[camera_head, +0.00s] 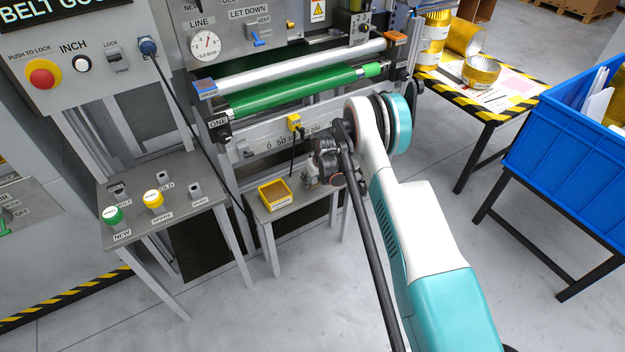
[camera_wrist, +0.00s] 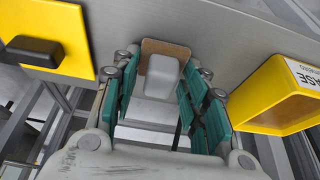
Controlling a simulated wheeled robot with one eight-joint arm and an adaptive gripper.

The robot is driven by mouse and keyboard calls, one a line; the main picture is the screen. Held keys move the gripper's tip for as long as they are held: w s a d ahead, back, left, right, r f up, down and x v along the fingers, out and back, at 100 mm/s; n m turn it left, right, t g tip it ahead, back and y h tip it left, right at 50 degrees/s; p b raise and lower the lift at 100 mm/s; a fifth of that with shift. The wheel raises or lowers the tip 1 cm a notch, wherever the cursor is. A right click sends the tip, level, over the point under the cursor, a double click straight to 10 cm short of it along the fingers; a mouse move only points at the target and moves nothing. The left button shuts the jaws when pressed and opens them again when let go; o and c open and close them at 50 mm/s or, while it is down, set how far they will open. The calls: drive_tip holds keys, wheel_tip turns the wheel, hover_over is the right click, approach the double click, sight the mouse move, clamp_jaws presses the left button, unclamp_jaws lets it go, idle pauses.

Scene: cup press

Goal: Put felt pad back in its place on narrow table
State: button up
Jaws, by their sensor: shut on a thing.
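The felt pad (camera_wrist: 150,45) shows in the wrist view as a brown sheet with a pale grey block-shaped grip (camera_wrist: 162,72). My gripper (camera_wrist: 160,85) has its green-lined fingers on both sides of that grip and is shut on it. In the head view my gripper (camera_head: 325,165) is above the right part of the narrow table (camera_head: 293,212), and the pad is hidden there. I cannot tell whether the pad touches the tabletop. A yellow tray (camera_head: 275,194) stands on the table's left part; a yellow lettered tray (camera_wrist: 285,95) is right of my gripper in the wrist view.
The press with a green roller (camera_head: 290,95) rises behind the narrow table. A yellow block (camera_head: 294,122) sits on its scale bar. A grey stand (camera_head: 170,205) with green and yellow caps is at left. A striped table (camera_head: 500,95) and blue bin (camera_head: 565,130) are at right.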

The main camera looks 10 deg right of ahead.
drive_tip(key=o, duration=1.2)
drive_tip(key=shift+f, duration=0.1)
